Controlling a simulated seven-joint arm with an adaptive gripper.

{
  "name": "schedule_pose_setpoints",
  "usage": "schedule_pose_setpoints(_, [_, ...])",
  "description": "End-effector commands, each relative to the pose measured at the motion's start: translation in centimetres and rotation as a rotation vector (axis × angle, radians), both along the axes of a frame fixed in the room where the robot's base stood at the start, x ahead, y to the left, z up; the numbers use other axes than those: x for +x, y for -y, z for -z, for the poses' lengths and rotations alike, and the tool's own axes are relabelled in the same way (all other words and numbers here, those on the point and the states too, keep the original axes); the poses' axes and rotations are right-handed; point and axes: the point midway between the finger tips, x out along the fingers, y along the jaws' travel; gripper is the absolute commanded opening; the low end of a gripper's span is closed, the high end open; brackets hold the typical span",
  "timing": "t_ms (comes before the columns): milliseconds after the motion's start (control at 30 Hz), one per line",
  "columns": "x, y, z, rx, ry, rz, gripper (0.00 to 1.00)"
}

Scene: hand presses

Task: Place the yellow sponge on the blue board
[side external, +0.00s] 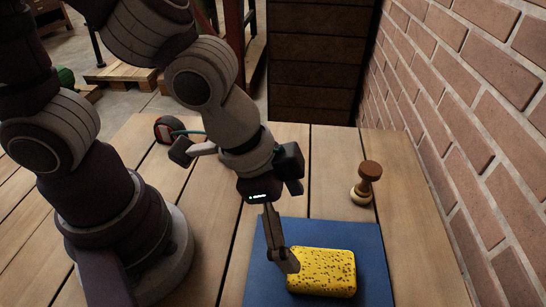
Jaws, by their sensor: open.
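The yellow sponge (322,272) lies flat on the blue board (371,248), over its right-middle part. The board lies on the wooden table. My gripper (286,264) points down at the sponge's left end. A finger is beside that end and overlaps its edge in this view; I cannot tell if it touches. The other finger is hidden. My gripper is open.
A wooden stamp (366,183) stands on the table behind the board to the right. A red and black tape measure (166,129) sits at the back left. A brick wall (470,110) bounds the right side.

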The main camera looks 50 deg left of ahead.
Motion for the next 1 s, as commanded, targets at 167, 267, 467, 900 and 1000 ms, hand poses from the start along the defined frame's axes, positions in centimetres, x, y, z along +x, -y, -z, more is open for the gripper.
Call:
schedule_pose_setpoints(167, [2.3,-5.3,-3.5,0.002,0.051,-0.238,0.92])
schedule_pose_setpoints(267, [2.5,-10.6,-6.2,-0.004,0.080,-0.473,0.92])
schedule_pose_setpoints(467, [0.2,-16.2,-8.7,-0.036,0.097,-0.763,0.92])
schedule_pose_setpoints(900, [-0.2,-16.6,-8.8,-0.038,0.093,-0.785,0.92])
schedule_pose_setpoints(1000, [-0.2,-16.6,-8.8,-0.038,0.093,-0.785,0.92])
